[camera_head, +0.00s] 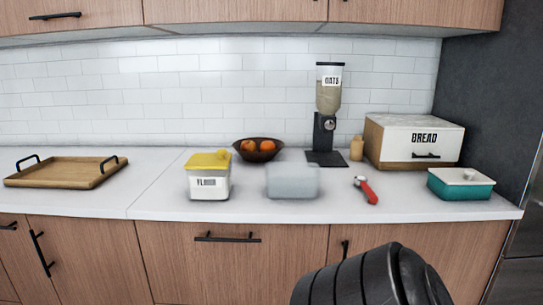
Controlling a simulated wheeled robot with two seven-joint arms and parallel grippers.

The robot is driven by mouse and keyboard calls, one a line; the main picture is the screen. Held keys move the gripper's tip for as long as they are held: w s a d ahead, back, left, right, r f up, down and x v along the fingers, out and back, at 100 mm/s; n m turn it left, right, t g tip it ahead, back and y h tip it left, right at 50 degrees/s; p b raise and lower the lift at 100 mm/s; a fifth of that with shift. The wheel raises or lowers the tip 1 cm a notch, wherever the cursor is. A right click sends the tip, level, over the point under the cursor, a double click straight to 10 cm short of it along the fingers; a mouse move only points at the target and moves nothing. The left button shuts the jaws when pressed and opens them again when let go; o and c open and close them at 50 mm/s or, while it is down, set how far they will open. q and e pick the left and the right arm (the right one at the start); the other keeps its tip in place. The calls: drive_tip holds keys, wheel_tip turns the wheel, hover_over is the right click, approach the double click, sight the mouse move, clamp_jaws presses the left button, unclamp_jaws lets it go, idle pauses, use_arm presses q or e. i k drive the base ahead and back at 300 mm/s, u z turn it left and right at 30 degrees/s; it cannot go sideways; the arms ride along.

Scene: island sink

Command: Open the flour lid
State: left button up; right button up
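The flour container (208,183) stands upright on the white counter, left of centre, with a label on its front. Its yellow lid (209,162) sits on top and looks closed, with a small knob at its upper right. No gripper is near it. A black part of my own arm shows at the bottom, right of centre, well in front of the counter. Neither gripper's fingers can be seen.
A translucent grey box (292,181) is right of the flour. A fruit bowl (258,150) and oats dispenser (327,115) stand behind. A red-handled tool (366,190), teal dish (460,185) and bread box (413,142) are right. A wooden tray (66,172) is far left.

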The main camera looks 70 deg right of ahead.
sight(219, 161)
drive_tip(key=z, duration=1.3)
drive_tip(key=k, duration=1.25)
drive_tip(key=z, duration=0.5)
drive_tip(key=i, duration=1.5)
drive_tip(key=u, duration=0.85)
drive_tip(key=i, duration=0.2)
drive_tip(key=u, duration=0.25)
